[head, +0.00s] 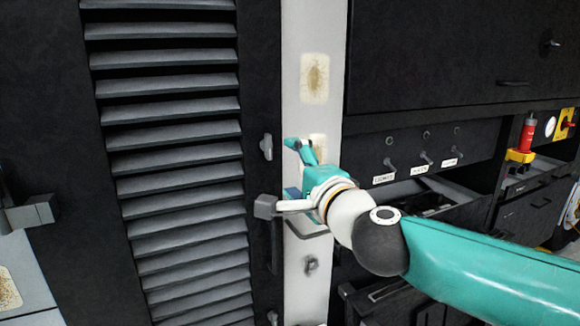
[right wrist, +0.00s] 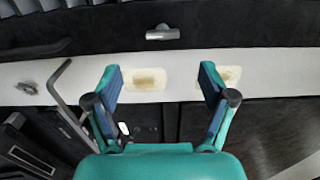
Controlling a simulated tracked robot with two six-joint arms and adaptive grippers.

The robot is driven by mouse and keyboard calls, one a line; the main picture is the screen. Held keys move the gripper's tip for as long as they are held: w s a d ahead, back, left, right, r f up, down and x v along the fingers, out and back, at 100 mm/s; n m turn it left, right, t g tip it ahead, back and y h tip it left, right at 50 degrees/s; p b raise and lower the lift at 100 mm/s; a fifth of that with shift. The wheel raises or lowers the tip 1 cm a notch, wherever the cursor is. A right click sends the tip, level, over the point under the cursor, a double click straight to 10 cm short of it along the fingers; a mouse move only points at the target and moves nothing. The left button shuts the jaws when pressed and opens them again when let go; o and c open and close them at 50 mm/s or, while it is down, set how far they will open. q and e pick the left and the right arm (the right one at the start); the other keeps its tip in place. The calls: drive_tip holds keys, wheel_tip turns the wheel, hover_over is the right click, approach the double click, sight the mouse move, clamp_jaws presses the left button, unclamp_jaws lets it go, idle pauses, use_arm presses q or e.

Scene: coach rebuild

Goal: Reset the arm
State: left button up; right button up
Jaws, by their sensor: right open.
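My right arm comes in from the lower right in the head view, and its teal gripper (head: 294,168) is in front of the pale vertical post (head: 312,30). In the right wrist view the two fingers of this gripper (right wrist: 160,80) stand wide apart with nothing between them but the post behind. I cannot tell whether a fingertip touches the post. My left gripper is not in either view.
A black louvred door (head: 170,140) is left of the post. A grey handle (head: 265,207) sits close beside the gripper. A cream stained plate (head: 314,78) is on the post above. Dark cabinets (head: 440,50) and labelled switches (head: 420,158) are to the right.

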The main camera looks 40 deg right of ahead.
idle(0.3)
drive_tip(key=w+a+f+n+g+y, duration=0.15)
drive_tip(key=w+f, duration=0.25)
drive_tip(key=f, duration=0.5)
drive_tip(key=w+a+f+n+g, duration=0.1)
drive_tip(key=w+f+g, duration=0.3)
drive_tip(key=f, duration=0.6)
drive_tip(key=a+f+n+g+y+p, duration=0.1)
drive_tip(key=a+f+n+g+y, duration=0.2)
drive_tip(key=f, duration=1.5)
drive_tip(key=s+a+f+n+g+y, duration=0.1)
drive_tip(key=s+a+f+n+g, duration=0.15)
drive_tip(key=s+a+f, duration=0.55)
drive_tip(key=s+a+f+n+g, duration=0.15)
drive_tip(key=s+f+n, duration=0.25)
drive_tip(key=f, duration=0.9)
drive_tip(key=s+a+f+n+g+y, duration=0.1)
drive_tip(key=s+a+f+n+g, duration=0.1)
drive_tip(key=s, duration=0.4)
drive_tip(key=s+a+f+n+g+y, duration=0.2)
drive_tip(key=s+a+f+n, duration=0.1)
drive_tip(key=s+a+n, duration=0.2)
drive_tip(key=shift+s+p, duration=0.3)
drive_tip(key=shift+s, duration=0.7)
